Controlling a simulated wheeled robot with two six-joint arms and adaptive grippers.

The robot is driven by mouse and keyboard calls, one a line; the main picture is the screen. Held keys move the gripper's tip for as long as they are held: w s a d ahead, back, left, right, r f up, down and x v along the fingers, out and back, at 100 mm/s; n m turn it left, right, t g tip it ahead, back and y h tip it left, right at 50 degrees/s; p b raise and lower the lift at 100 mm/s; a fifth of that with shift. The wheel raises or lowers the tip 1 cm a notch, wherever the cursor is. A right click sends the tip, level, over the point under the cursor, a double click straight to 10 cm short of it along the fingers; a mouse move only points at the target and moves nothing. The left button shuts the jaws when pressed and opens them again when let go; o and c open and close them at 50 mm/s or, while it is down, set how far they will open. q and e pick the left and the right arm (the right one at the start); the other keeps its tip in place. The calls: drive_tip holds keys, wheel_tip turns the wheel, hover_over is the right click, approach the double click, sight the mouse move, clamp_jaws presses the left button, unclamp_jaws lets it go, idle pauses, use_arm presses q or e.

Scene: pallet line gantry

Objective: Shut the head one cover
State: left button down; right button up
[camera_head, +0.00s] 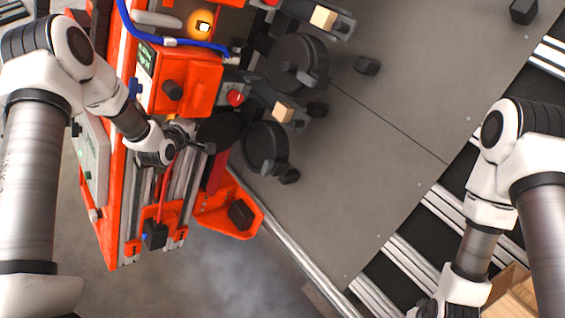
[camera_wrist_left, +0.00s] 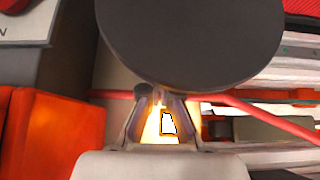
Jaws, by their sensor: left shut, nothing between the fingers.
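A dark round disc, which looks like the head one cover (camera_head: 218,129), stands out from the orange machine in the head view. In the left wrist view a large dark disc (camera_wrist_left: 190,38) fills the top, just beyond the fingertips. My left gripper (camera_head: 207,147) is shut and empty beside the disc; whether it touches cannot be told. Its fingers also show in the left wrist view (camera_wrist_left: 166,100), with a bright glowing opening (camera_wrist_left: 168,123) seen between them. My right gripper (camera_head: 432,307) is at the bottom edge of the head view, partly cut off, its fingers unclear.
The orange machine (camera_head: 187,80) carries a red button (camera_head: 235,97), a blue cable (camera_head: 165,41) and a red hose (camera_head: 163,190). Another glowing opening (camera_head: 203,27) is at the top. Black rollers (camera_head: 267,147) stand to the right. The grey plate (camera_head: 385,150) is largely clear.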

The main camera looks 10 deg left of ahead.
sight(210, 129)
use_arm(q)
drive_tip(key=shift+f, duration=0.1)
idle(0.3)
drive_tip(key=shift+s+d+r+p, duration=0.15)
drive_tip(key=shift+s+d, duration=0.85)
drive_tip(key=shift+s, duration=0.1)
drive_tip(key=shift+s+d+r+p, duration=0.1)
drive_tip(key=shift+s+d+p, duration=0.05)
drive_tip(key=shift+s+d, duration=0.9)
drive_tip(key=shift+s+d+f+b, duration=0.1)
drive_tip(key=shift+s+d+b, duration=0.1)
drive_tip(key=shift+s+d, duration=0.25)
drive_tip(key=shift+s+d+f+b, duration=0.15)
drive_tip(key=shift+s+d, duration=0.15)
drive_tip(key=shift+d, duration=0.4)
drive_tip(key=shift+s+d+r+b, duration=0.1)
drive_tip(key=shift+s+d+b, duration=0.1)
drive_tip(key=shift+s+d, duration=0.25)
drive_tip(key=shift+w+d, duration=0.1)
drive_tip(key=shift+s+d+f+b, duration=0.15)
drive_tip(key=shift+s+d+b, duration=0.1)
drive_tip(key=shift+d, duration=0.4)
drive_tip(key=shift+s+d+f+b, duration=0.1)
drive_tip(key=shift+d+f+b, duration=0.15)
drive_tip(key=shift+d, duration=0.4)
drive_tip(key=shift+s+d+f+b, duration=0.1)
drive_tip(key=shift+s+d+b, duration=0.15)
drive_tip(key=shift+d, duration=0.4)
